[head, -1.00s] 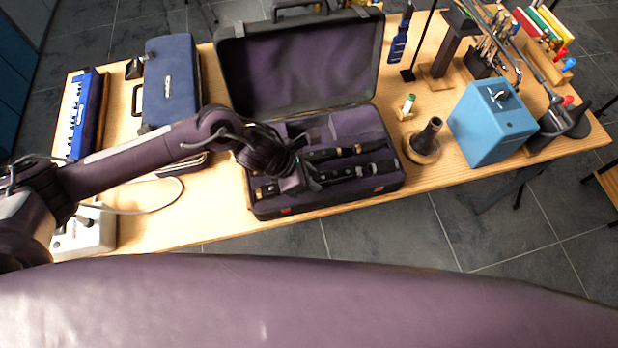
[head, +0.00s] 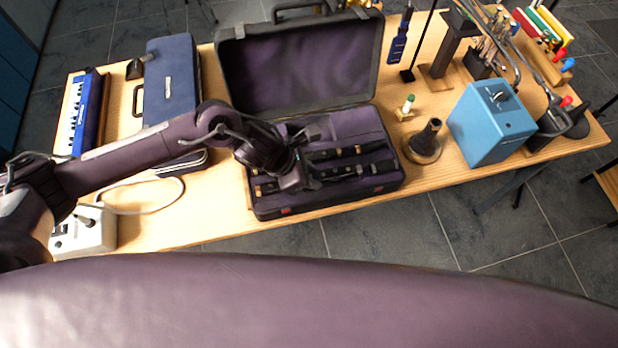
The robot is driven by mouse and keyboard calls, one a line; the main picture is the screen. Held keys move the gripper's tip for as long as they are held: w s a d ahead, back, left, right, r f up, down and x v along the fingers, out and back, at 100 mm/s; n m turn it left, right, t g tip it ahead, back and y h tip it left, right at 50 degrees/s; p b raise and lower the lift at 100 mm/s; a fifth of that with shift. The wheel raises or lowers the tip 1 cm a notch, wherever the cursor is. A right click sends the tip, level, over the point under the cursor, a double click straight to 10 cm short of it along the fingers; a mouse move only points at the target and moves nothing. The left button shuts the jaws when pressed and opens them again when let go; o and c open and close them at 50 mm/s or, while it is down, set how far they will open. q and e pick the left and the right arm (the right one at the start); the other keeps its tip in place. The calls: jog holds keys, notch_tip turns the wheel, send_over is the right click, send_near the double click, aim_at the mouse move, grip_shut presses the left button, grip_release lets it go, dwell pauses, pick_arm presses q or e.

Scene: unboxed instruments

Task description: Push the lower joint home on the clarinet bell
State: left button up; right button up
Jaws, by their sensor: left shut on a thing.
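The clarinet bell (head: 424,141) stands upright on a round wooden base at the right of the open case, with its narrow end up and nothing on it. Black clarinet joints lie in the purple-lined case; one joint (head: 350,152) is in the back row. My left gripper (head: 308,179) reaches down into the case at the front row and is shut on a black joint (head: 345,172) there. The gripper hides part of this joint, and I cannot tell whether it is clear of its slot. My right gripper is out of view.
The case (head: 330,203) has its lid (head: 300,65) raised behind. A blue case (head: 171,80) and a small keyboard (head: 80,112) lie left.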

aim_at(324, 174)
pick_arm(q)
jog(key=shift+r+p, duration=1)
jog(key=shift+r, duration=1.05)
jog(key=shift+d, duration=0.1)
